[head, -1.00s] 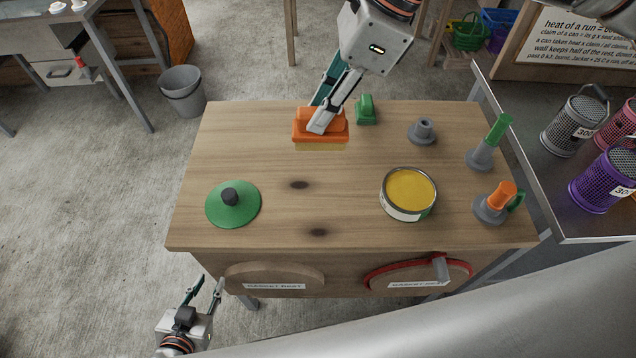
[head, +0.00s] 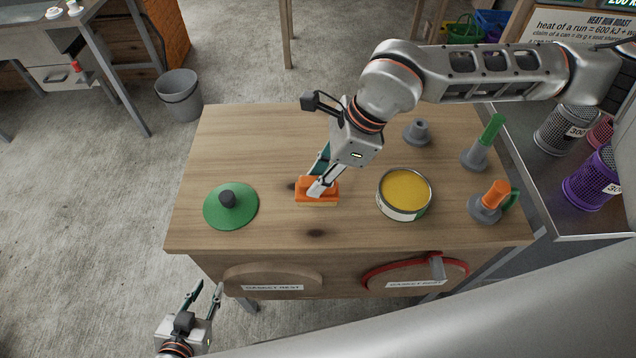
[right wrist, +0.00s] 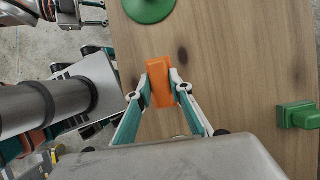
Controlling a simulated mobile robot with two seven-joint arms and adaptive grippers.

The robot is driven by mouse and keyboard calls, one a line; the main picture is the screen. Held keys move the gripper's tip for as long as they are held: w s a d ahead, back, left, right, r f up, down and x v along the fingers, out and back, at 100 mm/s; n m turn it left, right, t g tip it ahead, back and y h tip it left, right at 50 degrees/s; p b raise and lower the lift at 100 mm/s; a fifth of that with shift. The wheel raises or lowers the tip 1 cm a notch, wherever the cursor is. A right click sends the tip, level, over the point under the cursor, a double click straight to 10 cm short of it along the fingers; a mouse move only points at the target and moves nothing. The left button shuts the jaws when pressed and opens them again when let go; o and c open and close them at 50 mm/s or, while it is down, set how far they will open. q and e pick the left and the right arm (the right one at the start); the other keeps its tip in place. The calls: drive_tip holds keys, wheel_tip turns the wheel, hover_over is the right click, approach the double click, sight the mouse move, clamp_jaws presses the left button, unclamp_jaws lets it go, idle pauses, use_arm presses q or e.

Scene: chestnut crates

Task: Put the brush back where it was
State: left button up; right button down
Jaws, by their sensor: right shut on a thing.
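The brush (head: 318,188) has an orange body with pale bristles beneath. It is over the middle of the wooden tabletop, between the green lid and the open tin. My right gripper (head: 318,184) is shut on its orange body from above. In the right wrist view the brush (right wrist: 160,82) sits between both fingertips. I cannot tell whether its bristles touch the wood. My left gripper (head: 207,288) is open and empty, low beside the bench's front left corner.
The green lid (head: 238,207) lies left and the yellow-filled tin (head: 404,192) stands right on the bench. Grey-based stands (head: 476,155) line the right side. A green block (right wrist: 297,115) shows in the wrist view; my arm hides it in the head view. The back left tabletop is clear.

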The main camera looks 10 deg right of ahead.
wheel_tip(320, 180, down, 3)
drive_tip(key=shift+r, duration=0.2)
drive_tip(key=c, duration=1.8)
unclamp_jaws()
drive_tip(key=shift+r, duration=0.15)
drive_tip(key=v, duration=1.1)
drive_tip(key=shift+d+r, duration=0.25)
drive_tip(key=shift+r, duration=0.05)
